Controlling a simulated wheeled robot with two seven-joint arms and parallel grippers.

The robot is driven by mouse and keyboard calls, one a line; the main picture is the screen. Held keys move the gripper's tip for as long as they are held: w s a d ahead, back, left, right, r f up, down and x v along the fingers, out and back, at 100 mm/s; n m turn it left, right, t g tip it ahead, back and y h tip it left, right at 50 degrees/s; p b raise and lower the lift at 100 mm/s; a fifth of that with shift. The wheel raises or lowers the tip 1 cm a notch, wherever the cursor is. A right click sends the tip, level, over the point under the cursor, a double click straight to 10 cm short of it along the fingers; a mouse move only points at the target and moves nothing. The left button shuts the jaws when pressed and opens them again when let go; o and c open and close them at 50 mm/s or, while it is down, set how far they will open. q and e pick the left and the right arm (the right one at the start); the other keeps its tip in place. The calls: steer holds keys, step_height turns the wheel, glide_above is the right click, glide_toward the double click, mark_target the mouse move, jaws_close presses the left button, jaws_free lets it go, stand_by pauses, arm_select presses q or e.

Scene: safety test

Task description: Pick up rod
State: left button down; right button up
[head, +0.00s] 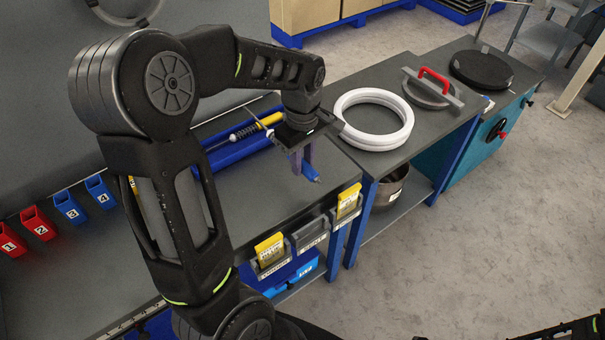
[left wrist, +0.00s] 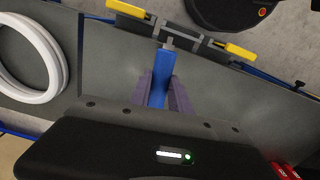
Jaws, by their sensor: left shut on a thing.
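My left gripper (head: 303,163) is over the grey workbench, its purple fingers pointing down. It is shut on a blue rod-like piece (head: 310,172). In the left wrist view the blue rod (left wrist: 161,78) lies between the two purple fingers (left wrist: 163,92) and ends in a grey tip. Whether the rod touches the bench top cannot be told. My right gripper is not in view; only dark parts of my body show at the bottom right.
A blue tray (head: 232,152) with a yellow-handled tool (head: 268,119) lies behind the gripper. A white ring (head: 372,119) and a red-handled lid (head: 433,90) sit on the neighbouring table. Yellow-fronted holders (head: 270,250) line the bench's front edge. Numbered red and blue bins (head: 38,223) stand left.

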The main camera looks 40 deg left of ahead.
arm_select(q)
steer(key=shift+r, duration=0.5)
